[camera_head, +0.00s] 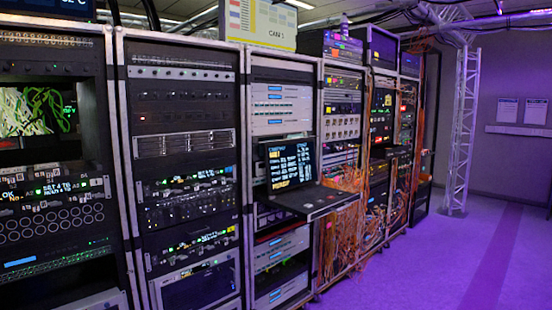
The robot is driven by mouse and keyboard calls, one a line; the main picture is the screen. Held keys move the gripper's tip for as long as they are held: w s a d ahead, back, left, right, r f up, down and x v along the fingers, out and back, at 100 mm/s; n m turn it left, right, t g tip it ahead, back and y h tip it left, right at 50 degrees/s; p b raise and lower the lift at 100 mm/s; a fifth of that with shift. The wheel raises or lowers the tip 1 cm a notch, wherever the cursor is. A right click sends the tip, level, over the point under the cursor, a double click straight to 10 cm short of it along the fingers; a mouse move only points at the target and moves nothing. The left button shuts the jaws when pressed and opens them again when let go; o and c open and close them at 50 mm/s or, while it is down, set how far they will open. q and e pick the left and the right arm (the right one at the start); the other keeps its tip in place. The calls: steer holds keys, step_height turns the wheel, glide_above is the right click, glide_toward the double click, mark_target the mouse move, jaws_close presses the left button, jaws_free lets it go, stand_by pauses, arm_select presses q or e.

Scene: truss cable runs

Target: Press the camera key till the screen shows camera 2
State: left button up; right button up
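A pale yellow screen or panel (262,22) sits on top of the racks near the upper middle and reads what looks like "CAM 1". A screen with a picture of green and pale cables (34,111) is set in the leftmost rack (52,60). Below it is a panel with small lit labels and keys (56,188), one label reading "OK". I cannot tell which key is the camera key. Neither of my grippers is in view.
A pull-out console with a lit text screen (291,162) and keyboard tray (312,200) juts out from the middle racks. Orange cables (340,232) hang beside it. A white truss (461,130) stands at the right. The purple floor (440,265) in front is clear.

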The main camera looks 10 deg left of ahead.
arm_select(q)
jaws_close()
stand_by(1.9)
